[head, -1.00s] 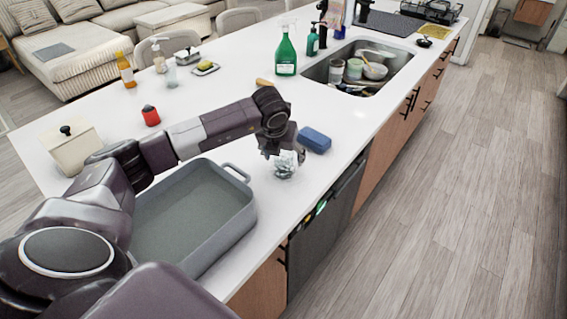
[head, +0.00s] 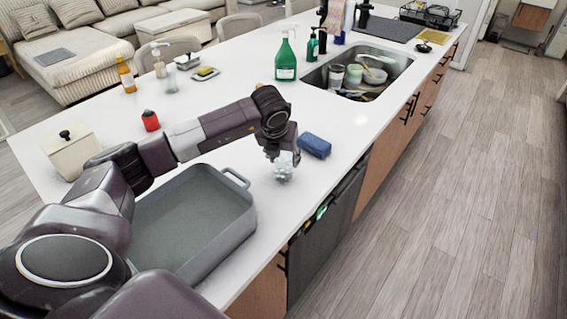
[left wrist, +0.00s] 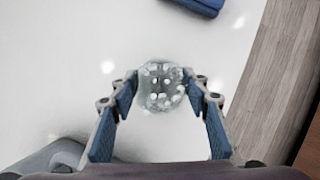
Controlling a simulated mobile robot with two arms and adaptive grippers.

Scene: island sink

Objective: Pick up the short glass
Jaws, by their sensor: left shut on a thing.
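The short glass (head: 283,167) is clear with a knobbly pattern. It is at the counter's front part, right of the grey roasting pan. In the left wrist view the glass (left wrist: 162,86) sits between the fingertips. My left gripper (head: 283,156) points down over the glass and is shut on it, with blue-padded fingers on both sides in the left wrist view (left wrist: 161,88). I cannot tell if the glass's base touches the counter. My right gripper does not show.
The grey roasting pan (head: 246,222) stands close on the left. A blue sponge-like block (head: 314,145) lies just behind the glass. A green spray bottle (head: 286,62) and the sink (head: 318,78) with dishes are farther back. The counter's front edge is near on the right.

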